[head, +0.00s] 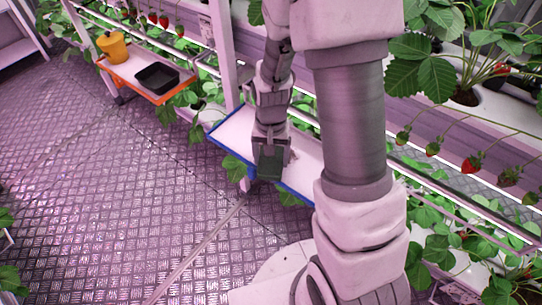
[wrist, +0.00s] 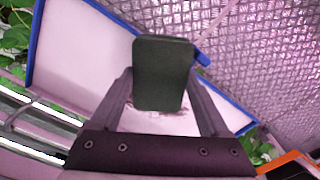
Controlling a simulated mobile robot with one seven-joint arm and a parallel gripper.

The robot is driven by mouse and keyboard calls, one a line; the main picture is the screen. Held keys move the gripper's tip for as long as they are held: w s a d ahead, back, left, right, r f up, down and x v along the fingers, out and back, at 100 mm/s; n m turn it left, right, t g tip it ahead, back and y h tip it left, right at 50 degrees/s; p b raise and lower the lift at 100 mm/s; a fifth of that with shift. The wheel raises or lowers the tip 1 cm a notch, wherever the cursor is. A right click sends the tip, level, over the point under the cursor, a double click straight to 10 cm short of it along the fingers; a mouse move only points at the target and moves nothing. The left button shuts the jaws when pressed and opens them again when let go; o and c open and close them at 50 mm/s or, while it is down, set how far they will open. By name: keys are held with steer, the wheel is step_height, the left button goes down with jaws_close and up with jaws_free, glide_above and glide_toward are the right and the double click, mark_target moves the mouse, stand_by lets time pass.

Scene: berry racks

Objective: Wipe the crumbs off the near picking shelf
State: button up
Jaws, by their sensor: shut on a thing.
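The near picking shelf (head: 236,127) is a pale tray with a blue rim, at the centre of the head view. My arm hides part of it. It also fills much of the wrist view (wrist: 82,52). My gripper (head: 271,149) is over the shelf, shut on a dark green block (head: 270,164) that looks like a sponge. In the wrist view the block (wrist: 163,72) stands between both fingers. Its far end lies near the blue rim. Small brownish specks (wrist: 152,112), perhaps crumbs, show beside the block's near edge. I cannot tell whether the block touches the shelf.
An orange-rimmed shelf (head: 127,75) at the upper left holds a yellow pot (head: 112,46) and a black tray (head: 157,78). Strawberry plants (head: 437,75) and hanging berries (head: 472,163) line the rack on the right. The metal floor (head: 110,190) at left is clear.

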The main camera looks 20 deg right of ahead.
steer(key=shift+f, duration=0.35)
